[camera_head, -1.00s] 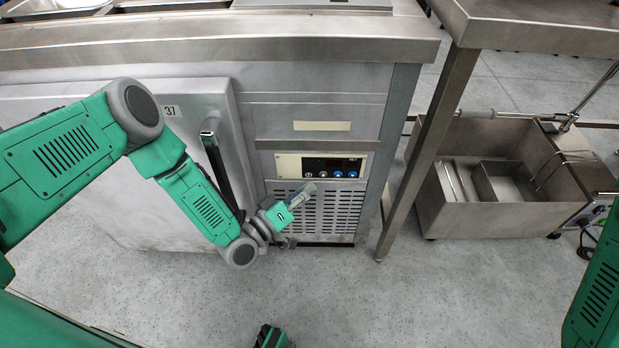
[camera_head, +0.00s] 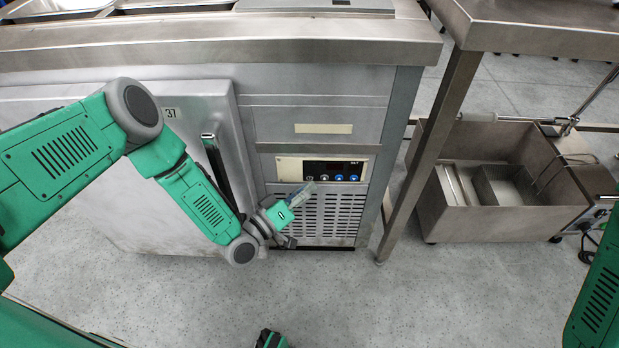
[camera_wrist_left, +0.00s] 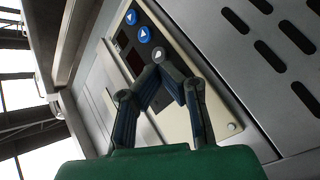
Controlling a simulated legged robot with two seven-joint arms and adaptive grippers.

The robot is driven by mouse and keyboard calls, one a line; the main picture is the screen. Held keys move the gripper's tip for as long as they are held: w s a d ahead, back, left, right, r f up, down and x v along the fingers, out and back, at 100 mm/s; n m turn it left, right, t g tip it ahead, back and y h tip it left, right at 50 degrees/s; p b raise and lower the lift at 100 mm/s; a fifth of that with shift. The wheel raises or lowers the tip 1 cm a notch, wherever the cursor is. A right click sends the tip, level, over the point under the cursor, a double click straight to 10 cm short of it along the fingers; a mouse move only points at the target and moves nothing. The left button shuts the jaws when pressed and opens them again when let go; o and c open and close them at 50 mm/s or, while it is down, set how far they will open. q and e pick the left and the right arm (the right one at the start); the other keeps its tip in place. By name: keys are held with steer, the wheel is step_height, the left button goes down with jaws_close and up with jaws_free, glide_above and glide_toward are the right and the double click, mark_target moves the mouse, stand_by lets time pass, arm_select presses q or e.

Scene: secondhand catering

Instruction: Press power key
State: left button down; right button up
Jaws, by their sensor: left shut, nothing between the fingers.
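The control panel (camera_head: 291,168) is a pale plate with a dark display on the steel cabinet front. Its display window (camera_head: 320,165) has a row of keys below, several with blue faces. The leftmost key (camera_head: 310,178) is pale and lies just above my fingertips. My left gripper (camera_head: 309,187) is shut and empty, in front of the panel's lower edge. In the left wrist view its fingertips (camera_wrist_left: 163,73) meet beside a pale round key (camera_wrist_left: 157,54), with two blue keys (camera_wrist_left: 143,34) beyond. I cannot tell whether the tips touch the key.
A vented grille (camera_head: 335,215) lies below the panel. A black door handle (camera_head: 216,165) stands out left of it. A steel table leg (camera_head: 433,150) stands to the right, with a steel fryer box (camera_head: 480,225) beyond. The grey floor in front is mostly clear.

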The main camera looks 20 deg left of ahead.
arm_select(q)
steer(key=shift+w, duration=0.15)
stand_by(0.5)
steer(key=shift+w+r, duration=0.1)
steer(key=shift+w, duration=0.15)
steer(key=shift+w+a, duration=0.1)
steer(key=shift+w, duration=0.05)
stand_by(0.4)
steer(key=shift+s, duration=0.55)
steer(key=shift+d, duration=0.2)
steer(key=s+d+p, duration=0.1)
steer(key=s, duration=0.4)
steer(key=shift+s+d+p, duration=0.3)
steer(key=shift+s+p, duration=0.1)
